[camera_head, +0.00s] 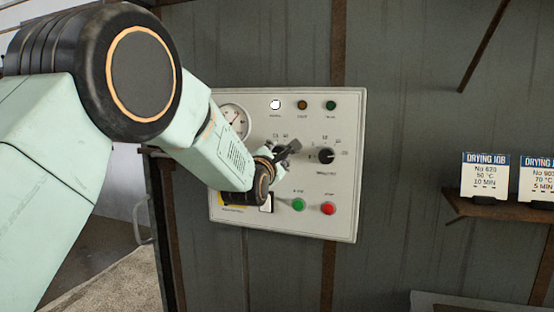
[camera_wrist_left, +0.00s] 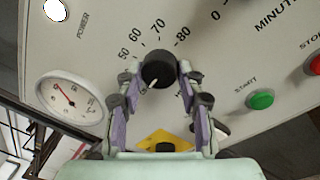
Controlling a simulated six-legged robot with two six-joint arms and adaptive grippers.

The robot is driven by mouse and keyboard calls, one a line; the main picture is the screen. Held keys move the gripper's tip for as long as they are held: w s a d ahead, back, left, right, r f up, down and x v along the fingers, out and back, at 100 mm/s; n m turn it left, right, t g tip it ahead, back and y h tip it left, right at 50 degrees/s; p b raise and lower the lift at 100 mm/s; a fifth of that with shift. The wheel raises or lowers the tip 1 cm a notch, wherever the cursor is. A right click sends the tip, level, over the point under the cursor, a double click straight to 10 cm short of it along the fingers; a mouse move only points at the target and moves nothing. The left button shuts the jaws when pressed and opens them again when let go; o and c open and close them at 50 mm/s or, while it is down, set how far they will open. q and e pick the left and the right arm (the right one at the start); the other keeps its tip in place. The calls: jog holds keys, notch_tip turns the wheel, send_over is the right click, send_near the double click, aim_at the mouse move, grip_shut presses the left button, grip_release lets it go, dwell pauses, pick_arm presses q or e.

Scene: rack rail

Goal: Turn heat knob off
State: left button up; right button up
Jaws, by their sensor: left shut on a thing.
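The heat knob (camera_wrist_left: 158,69) is a round black knob on the pale control panel (camera_head: 346,185). It shows in the left wrist view with the numbers 50, 60, 70 and 80 around it. Its white mark points down and left, away from those numbers. Any off mark is hidden or unreadable. My left gripper (camera_wrist_left: 157,73) is shut on the knob, one finger at each side. In the head view my left gripper (camera_head: 288,150) is at the panel and covers the knob. My right gripper is not in view.
A minutes knob (camera_head: 326,156) sits just right of the gripper. Below are a green start button (camera_head: 299,204) and a red stop button (camera_head: 328,208). A dial gauge (camera_wrist_left: 70,98) is at the left. Drying job cards (camera_head: 485,177) stand on a shelf further right.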

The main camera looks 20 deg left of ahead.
pick_arm(q)
jog(key=shift+r+n, duration=0.1)
jog(key=shift+n, duration=0.5)
jog(key=o, duration=1.2)
jog(key=shift+s, duration=0.1)
jog(key=s, duration=1.2)
jog(key=shift+d+f, duration=0.2)
jog(key=shift+f, duration=0.1)
jog(key=shift+w, duration=0.15)
